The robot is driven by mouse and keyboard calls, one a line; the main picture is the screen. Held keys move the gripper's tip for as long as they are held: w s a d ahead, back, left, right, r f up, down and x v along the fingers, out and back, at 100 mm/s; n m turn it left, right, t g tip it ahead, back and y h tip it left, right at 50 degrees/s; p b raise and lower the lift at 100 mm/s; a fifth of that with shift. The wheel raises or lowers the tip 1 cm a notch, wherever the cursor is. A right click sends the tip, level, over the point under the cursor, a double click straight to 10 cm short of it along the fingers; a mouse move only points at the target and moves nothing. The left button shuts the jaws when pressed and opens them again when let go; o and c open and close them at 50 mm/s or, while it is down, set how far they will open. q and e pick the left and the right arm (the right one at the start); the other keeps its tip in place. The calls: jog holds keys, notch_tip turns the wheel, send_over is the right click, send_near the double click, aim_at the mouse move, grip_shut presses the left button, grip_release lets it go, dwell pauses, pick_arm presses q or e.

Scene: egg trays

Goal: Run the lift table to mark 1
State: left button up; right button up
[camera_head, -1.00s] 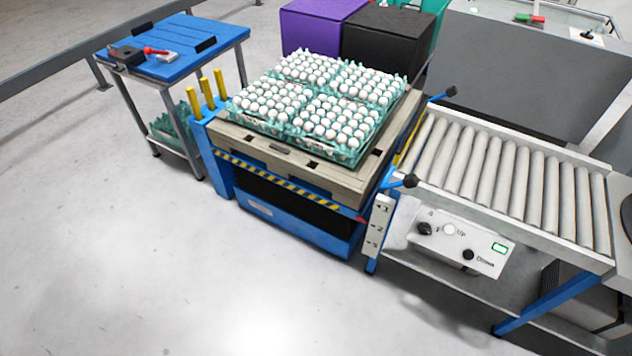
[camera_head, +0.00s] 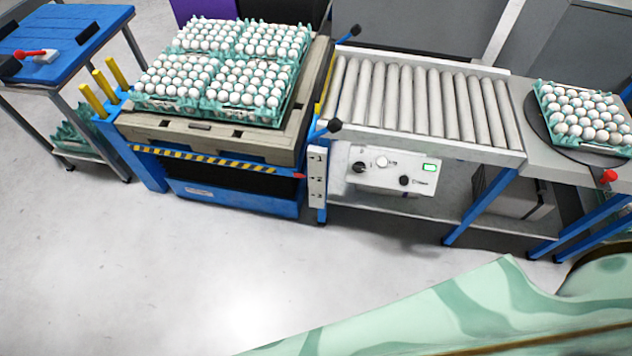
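The lift table (camera_head: 232,198) is blue with a black skirt and a yellow-black striped edge. It carries a beige pallet (camera_head: 255,147) with several green trays of white eggs (camera_head: 228,72). The mark plate (camera_head: 317,178), with small marks 1 to 3, stands at its right front corner. A red pointer (camera_head: 299,176) on the table looks about level with the middle mark. The control panel (camera_head: 385,172) under the roller conveyor has a black knob (camera_head: 359,167), a white Up button (camera_head: 382,162), a black Down button (camera_head: 404,181) and a lit green display (camera_head: 430,168). Neither gripper shows.
The roller conveyor (camera_head: 420,140) runs right from the lift table to a dark turntable (camera_head: 545,128) bearing one egg tray (camera_head: 585,112). A red knob (camera_head: 608,177) sits at its front. A blue-topped cart (camera_head: 70,35) and yellow posts (camera_head: 105,82) stand left.

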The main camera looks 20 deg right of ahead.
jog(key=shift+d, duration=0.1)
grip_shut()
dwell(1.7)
